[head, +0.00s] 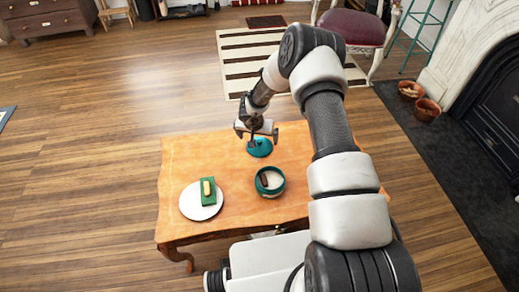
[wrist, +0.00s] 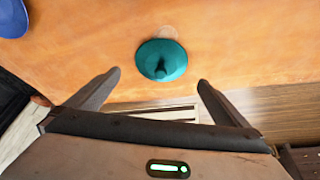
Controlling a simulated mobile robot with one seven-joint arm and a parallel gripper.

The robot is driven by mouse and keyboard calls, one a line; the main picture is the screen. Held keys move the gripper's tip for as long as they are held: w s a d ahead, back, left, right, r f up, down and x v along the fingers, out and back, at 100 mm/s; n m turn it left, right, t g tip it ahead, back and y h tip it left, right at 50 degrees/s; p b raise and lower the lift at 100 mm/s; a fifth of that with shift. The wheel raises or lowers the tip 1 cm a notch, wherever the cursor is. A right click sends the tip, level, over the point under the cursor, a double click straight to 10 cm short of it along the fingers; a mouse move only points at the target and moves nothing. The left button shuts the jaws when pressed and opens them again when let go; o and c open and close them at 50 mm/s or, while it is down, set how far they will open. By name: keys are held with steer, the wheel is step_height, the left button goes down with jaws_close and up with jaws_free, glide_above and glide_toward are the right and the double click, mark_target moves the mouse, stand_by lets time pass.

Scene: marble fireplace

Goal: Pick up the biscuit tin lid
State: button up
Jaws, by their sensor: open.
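The biscuit tin lid is a round teal disc with a dark knob at its centre. It lies flat on the orange wooden table, near the far edge, in the head view (head: 260,149) and at upper centre in the wrist view (wrist: 172,50). My gripper (head: 256,138) is above the lid in the head view, hiding part of it. In the wrist view my gripper (wrist: 159,80) is open, with its fingers apart and nothing between them; the lid lies ahead of the fingertips. The open teal tin (head: 281,188) stands nearer on the table with a brown piece inside.
A white plate (head: 188,207) holds a green block with a tan piece on top, at the table's left. A blue object (wrist: 12,18) is cut off at the wrist view's corner. Bare table (head: 200,157) surrounds the lid. A red-seated chair (head: 352,27) stands beyond.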

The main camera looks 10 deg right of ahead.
mark_target(259, 141)
steer(key=b+x, duration=0.1)
steer(key=x, duration=0.3)
steer(key=w+b+x, duration=0.1)
steer(key=x, duration=0.3)
steer(key=shift+r+b, duration=0.2)
steer(key=shift+b, duration=0.1)
steer(key=c, duration=0.9)
